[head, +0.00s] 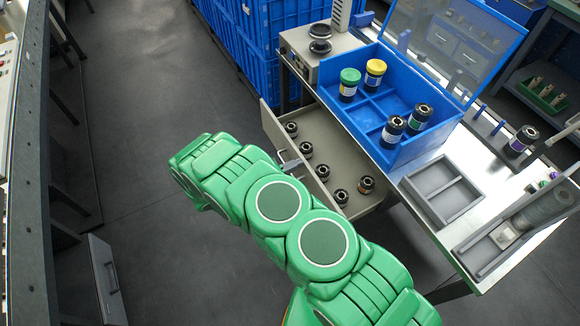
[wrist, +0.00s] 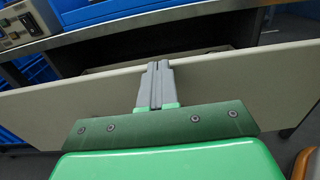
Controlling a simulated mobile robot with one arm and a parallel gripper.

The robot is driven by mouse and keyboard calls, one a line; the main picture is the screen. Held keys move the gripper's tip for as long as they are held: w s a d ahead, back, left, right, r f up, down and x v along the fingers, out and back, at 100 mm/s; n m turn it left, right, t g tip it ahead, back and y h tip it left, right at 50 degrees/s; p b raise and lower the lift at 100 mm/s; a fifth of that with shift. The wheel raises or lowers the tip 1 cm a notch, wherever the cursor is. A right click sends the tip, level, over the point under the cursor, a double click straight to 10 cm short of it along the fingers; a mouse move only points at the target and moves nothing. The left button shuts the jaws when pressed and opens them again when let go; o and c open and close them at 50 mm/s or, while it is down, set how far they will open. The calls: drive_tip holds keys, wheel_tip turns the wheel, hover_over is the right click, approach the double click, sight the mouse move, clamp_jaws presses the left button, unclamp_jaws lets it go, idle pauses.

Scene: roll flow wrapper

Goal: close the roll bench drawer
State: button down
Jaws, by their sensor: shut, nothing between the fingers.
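The roll bench drawer (head: 345,158) is pulled out beneath the bench top in the head view. Several dark rolls (head: 305,150) lie in it. Its front panel (wrist: 230,72) spans the wrist view as a wide beige board. My gripper (wrist: 158,68) is shut and empty, with its grey fingers reaching to the panel's upper edge; I cannot tell whether they touch it.
A blue compartment box (head: 360,118) with a raised clear lid stands on the bench, holding several capped rolls. A grey tray (head: 440,190) sits to its right. Blue crates (head: 255,40) are stacked behind. The dark floor (head: 130,130) left of the drawer is clear.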

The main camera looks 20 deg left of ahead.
sight(305, 160)
drive_tip(key=x, duration=1.9)
drive_tip(key=shift+d, duration=0.1)
drive_tip(key=v, duration=1.5)
drive_tip(key=shift+w, duration=0.1)
